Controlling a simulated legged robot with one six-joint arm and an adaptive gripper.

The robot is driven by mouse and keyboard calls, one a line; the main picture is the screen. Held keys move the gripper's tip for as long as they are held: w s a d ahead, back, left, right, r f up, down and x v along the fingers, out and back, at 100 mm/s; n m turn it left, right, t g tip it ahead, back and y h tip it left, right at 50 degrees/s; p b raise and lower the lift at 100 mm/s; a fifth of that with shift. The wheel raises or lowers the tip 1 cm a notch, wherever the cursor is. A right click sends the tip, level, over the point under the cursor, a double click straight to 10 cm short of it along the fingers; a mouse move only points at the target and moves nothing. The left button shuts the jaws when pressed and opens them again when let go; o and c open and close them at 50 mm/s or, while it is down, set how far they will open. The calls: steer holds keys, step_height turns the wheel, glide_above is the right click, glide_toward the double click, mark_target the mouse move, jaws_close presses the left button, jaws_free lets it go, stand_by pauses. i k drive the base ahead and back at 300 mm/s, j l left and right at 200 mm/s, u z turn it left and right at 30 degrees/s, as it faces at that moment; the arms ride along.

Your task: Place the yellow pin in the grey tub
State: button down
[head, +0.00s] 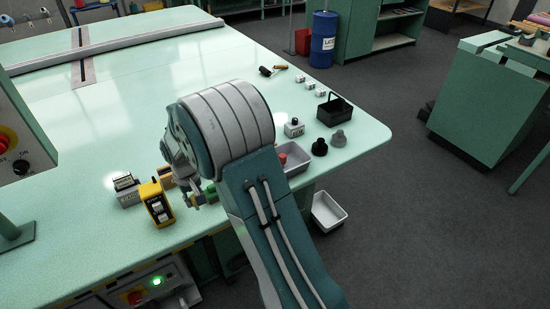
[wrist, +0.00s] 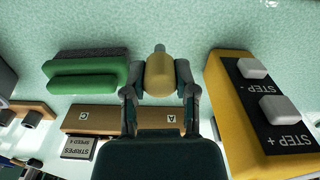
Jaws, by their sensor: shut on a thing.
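The yellow pin (wrist: 159,76), a tan-yellow barrel with a grey tip, sits between the fingers of my gripper (wrist: 159,84) in the wrist view. In the head view my gripper (head: 192,192) is low over the table's near part, mostly behind my arm, and the pin cannot be made out. A grey tub (head: 299,167) with a red thing in it stands at the table's near right edge, partly hidden by my arm. Another light grey tub (head: 328,212) lies lower, off the table.
A yellow STEP box (wrist: 232,115) stands close right of my gripper in the wrist view, and a green-handled brush-like thing (wrist: 85,78) lies left. A black basket (head: 334,110), dark knobs (head: 319,147) and small blocks (head: 310,84) stand at the table's right. The table's middle is clear.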

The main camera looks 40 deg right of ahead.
mark_target(288, 173)
steer(key=i+l+u, duration=0.1)
steer(key=l, duration=0.15)
steer(key=i+l+u, duration=0.1)
steer(key=l+u, duration=0.1)
steer(key=l, duration=0.4)
steer(key=k+l, duration=0.1)
steer(key=l, duration=0.45)
steer(key=u, duration=0.05)
